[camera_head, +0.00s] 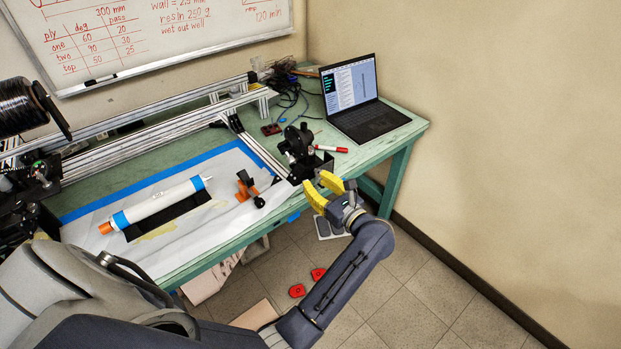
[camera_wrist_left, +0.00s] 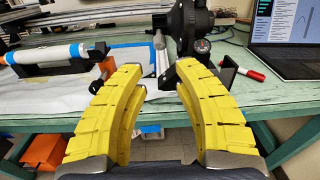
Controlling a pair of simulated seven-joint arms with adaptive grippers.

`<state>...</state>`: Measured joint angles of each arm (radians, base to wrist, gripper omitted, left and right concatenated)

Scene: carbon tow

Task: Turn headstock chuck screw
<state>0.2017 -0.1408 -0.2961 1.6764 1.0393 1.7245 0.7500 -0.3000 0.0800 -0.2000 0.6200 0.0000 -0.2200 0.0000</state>
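The black headstock chuck (camera_head: 298,143) stands at the right end of the aluminium frame, near the table's front edge. In the left wrist view the chuck (camera_wrist_left: 188,22) is at top centre, beyond my fingers. A small silver screw-like part (camera_wrist_left: 158,42) shows at its left side; I cannot tell for sure that it is the chuck screw. My left gripper (camera_head: 318,184), with yellow fingers, is in front of and a little right of the chuck, apart from it. In the left wrist view its fingers (camera_wrist_left: 160,78) are spread with nothing between them. My right gripper is not in view.
A white tube (camera_head: 158,204) with blue bands lies on the green table (camera_head: 385,148), left of the gripper. An orange-and-black tool (camera_head: 247,187), a red marker (camera_head: 331,149) and a laptop (camera_head: 352,98) are also on it. Floor right of the table is clear.

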